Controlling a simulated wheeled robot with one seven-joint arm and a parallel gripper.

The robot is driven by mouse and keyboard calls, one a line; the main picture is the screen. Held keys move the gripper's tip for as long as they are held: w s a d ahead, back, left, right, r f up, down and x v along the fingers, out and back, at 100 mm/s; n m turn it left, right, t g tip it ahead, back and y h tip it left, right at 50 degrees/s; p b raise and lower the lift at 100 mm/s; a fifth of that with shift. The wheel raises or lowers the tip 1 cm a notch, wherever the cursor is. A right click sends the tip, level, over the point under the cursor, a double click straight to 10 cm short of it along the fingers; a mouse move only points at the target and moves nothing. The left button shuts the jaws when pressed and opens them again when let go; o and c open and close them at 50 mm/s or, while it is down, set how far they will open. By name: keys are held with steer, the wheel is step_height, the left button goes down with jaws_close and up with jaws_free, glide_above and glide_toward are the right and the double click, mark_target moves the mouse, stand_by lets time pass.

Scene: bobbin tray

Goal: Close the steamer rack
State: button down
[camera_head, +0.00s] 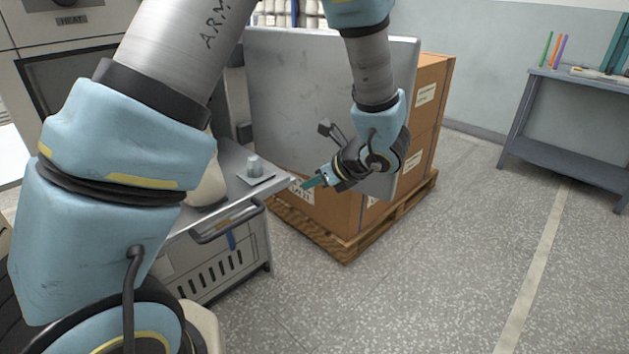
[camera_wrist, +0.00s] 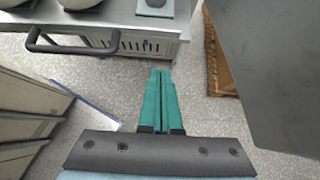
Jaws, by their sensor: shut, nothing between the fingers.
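A large flat grey metal panel (camera_head: 300,90) stands upright behind my forearm and looks like a door swung open, probably the steamer rack's. Its hinge and the rack body it belongs to are hidden behind my arm. My gripper (camera_head: 312,182) has its teal fingers pressed together, empty, in front of the panel's lower part. In the wrist view the fingers (camera_wrist: 160,100) point toward the slotted cabinet front, and the panel (camera_wrist: 285,70) fills the right side, apart from the fingers.
A steel bench (camera_head: 235,190) with a black handle (camera_head: 225,228) and a small weight-like piece (camera_head: 254,167) stands left of my gripper. Cardboard boxes (camera_head: 425,100) on a wooden pallet (camera_head: 345,245) are behind the panel. Open speckled floor lies right, before a blue-grey table (camera_head: 575,90).

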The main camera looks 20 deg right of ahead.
mark_target(279, 186)
steer(key=w+a+f, duration=0.1)
steer(key=w, duration=0.1)
steer(key=w+a+f, duration=0.1)
steer(key=w, duration=0.1)
steer(key=w+a+f+p, duration=0.1)
steer(key=w+f, duration=0.1)
steer(key=w, duration=0.1)
steer(key=shift+a, duration=0.25)
steer(key=shift+w+a, duration=0.2)
steer(key=shift+w, duration=0.25)
steer(key=shift+f, duration=0.1)
